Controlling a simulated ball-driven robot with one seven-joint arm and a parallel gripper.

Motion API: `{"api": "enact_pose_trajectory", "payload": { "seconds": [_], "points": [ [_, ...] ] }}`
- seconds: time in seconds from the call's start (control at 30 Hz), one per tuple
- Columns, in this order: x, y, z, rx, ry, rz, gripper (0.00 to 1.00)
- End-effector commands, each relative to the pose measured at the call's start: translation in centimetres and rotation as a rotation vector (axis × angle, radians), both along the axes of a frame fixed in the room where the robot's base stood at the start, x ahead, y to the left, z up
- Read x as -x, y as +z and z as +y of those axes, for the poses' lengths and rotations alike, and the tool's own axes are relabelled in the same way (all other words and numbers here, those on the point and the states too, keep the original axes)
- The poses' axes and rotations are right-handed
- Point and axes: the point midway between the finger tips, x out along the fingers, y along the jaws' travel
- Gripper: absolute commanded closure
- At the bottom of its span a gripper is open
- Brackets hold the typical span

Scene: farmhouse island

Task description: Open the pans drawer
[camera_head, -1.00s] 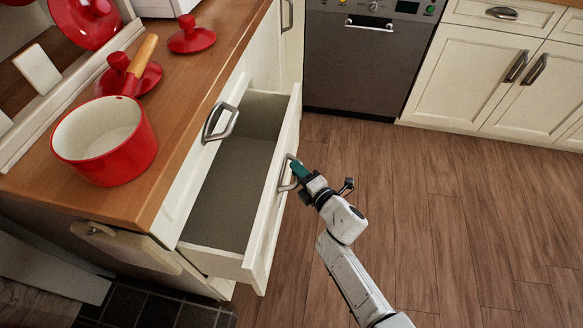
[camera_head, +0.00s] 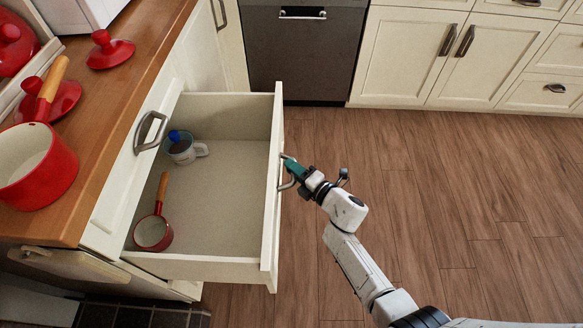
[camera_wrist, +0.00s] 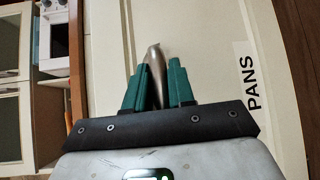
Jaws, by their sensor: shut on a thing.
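The pans drawer (camera_head: 262,225) stands pulled well out from the wooden-topped counter in the head view. Its front carries the label "PANS" (camera_wrist: 250,83) in the wrist view. Inside lie a small red pan with a wooden handle (camera_head: 153,232) and a pale mug-like vessel with a blue knob (camera_head: 183,150). My gripper (camera_head: 290,168) is at the outer face of the drawer front, shut on the metal drawer handle (camera_wrist: 154,60). In the wrist view the handle sits between the green fingers; part of it is hidden by them.
A red saucepan (camera_head: 38,170) and red lids (camera_head: 110,49) stand on the counter (camera_head: 98,120). Another handle (camera_head: 150,130) sticks out from the counter front above the drawer. A dishwasher (camera_head: 305,60) and white cabinets (camera_head: 410,50) line the back. The wooden floor right of my arm is clear.

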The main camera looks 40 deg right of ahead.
Motion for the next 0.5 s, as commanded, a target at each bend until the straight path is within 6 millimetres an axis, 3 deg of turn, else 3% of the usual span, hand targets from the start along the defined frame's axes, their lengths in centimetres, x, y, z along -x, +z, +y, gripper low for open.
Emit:
{"api": "enact_pose_trajectory", "payload": {
  "seconds": [0.27, 0.3, 0.5],
  "points": [
    [0.10, -0.20, 0.05, 0.002, 0.001, 0.004, 1.00],
    [0.09, -0.20, 0.05, 0.002, 0.001, 0.004, 0.74],
    [0.04, -0.11, 0.05, 0.001, 0.001, 0.002, 0.57]
  ]
}}
